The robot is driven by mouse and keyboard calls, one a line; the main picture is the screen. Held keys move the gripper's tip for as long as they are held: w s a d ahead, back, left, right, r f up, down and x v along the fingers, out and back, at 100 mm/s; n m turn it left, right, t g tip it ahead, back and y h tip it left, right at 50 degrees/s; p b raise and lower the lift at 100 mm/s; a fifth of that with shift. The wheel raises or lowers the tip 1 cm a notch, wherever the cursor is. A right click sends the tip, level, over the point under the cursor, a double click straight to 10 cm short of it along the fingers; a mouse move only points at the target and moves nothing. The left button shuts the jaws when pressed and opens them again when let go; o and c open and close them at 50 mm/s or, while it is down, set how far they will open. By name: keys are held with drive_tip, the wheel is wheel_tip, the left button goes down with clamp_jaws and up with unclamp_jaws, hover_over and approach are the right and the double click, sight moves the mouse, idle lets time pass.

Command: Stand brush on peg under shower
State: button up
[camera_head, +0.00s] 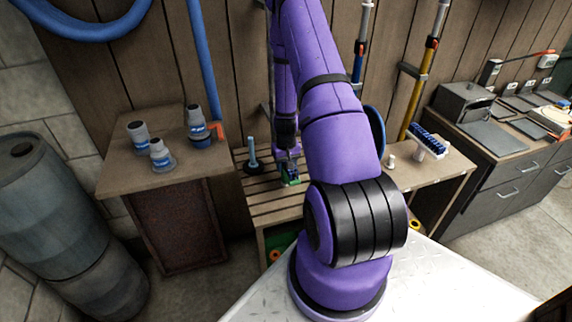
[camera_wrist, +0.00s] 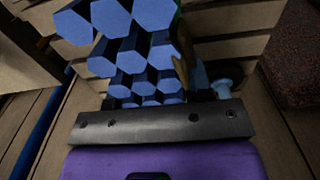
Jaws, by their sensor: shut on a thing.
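My gripper (camera_head: 287,163) is low over the slatted bench (camera_head: 268,205), shut on a small green and blue thing (camera_head: 291,177). In the wrist view this seems to be the brush (camera_wrist: 140,60), with blue hexagonal tufts filling the space beyond the black gripper bar. My fingertips and the brush's handle are hidden there. A teal upright peg (camera_head: 252,155) on a round dark base stands on the bench just left of my gripper. A light blue knob in the wrist view (camera_wrist: 222,88), right of the brush, may be this peg. I cannot make out a shower head.
Another brush with blue bristles (camera_head: 428,139) and a small white peg (camera_head: 390,161) are on the bench's right. Grey bottles (camera_head: 161,155) stand on the left cabinet (camera_head: 125,180). A blue pipe (camera_head: 203,60) runs down the wall. My arm hides the bench's middle.

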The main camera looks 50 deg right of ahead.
drive_tip(key=shift+f, duration=0.45)
idle(0.5)
drive_tip(key=o, duration=1.6)
drive_tip(key=shift+r, duration=5.5)
drive_tip(key=shift+r, duration=0.1)
